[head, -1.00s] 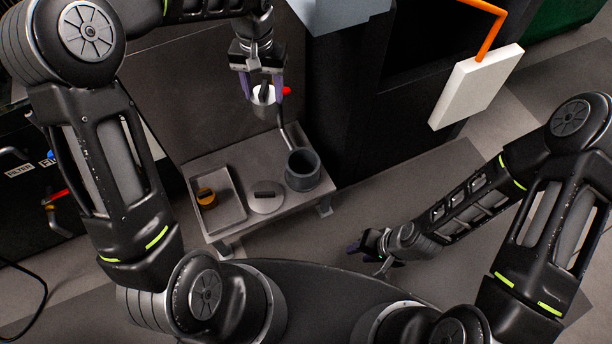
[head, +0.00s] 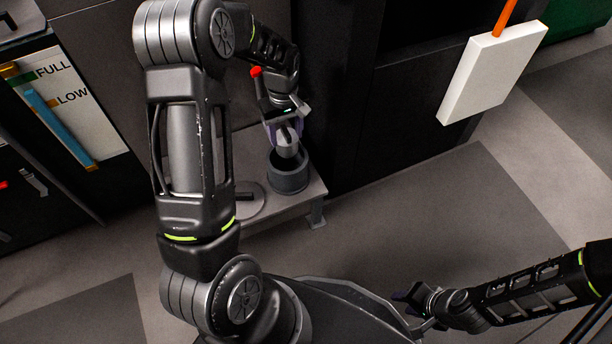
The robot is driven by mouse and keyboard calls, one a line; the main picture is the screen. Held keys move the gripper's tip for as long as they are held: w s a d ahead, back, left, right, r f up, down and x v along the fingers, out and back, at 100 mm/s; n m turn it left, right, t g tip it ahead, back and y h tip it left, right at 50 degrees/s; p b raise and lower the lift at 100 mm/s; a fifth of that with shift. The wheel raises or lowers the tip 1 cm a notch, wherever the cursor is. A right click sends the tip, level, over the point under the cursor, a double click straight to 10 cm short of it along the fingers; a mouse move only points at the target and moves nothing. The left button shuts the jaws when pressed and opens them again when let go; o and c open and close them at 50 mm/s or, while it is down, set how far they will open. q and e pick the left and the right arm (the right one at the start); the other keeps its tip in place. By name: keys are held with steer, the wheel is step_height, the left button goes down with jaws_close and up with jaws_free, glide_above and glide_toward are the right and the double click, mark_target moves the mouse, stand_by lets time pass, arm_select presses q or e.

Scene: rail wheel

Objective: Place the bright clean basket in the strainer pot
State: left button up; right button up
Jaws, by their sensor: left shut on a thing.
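My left gripper (head: 284,122) points down over the dark grey strainer pot (head: 289,180) and is shut on the bright metallic basket (head: 288,145). The basket is roughly upright, its lower end at the pot's open mouth. I cannot tell how far inside it is or whether it touches the rim. The pot stands on the right part of a low grey stand. My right gripper (head: 415,309) is low at the right, open and empty, well away from the pot.
A round lid with a dark handle (head: 250,197) lies left of the pot, partly behind my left arm, which hides the stand's left part. A red part (head: 256,71) shows beside my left wrist. A dark cabinet (head: 355,120) stands right behind the pot. A white panel (head: 492,74) hangs at upper right.

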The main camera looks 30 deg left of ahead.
mark_target(287, 156)
arm_select(q)
steer(key=shift+a, duration=0.1)
steer(key=shift+f+b, duration=0.95)
steer(key=shift+f, duration=1.55)
step_height(287, 156, down, 4)
steer(key=shift+s+f+b, duration=0.1)
steer(key=shift+b, duration=0.8)
steer(key=shift+f, duration=0.4)
steer(key=shift+f+b, duration=0.45)
steer(key=shift+f, duration=0.2)
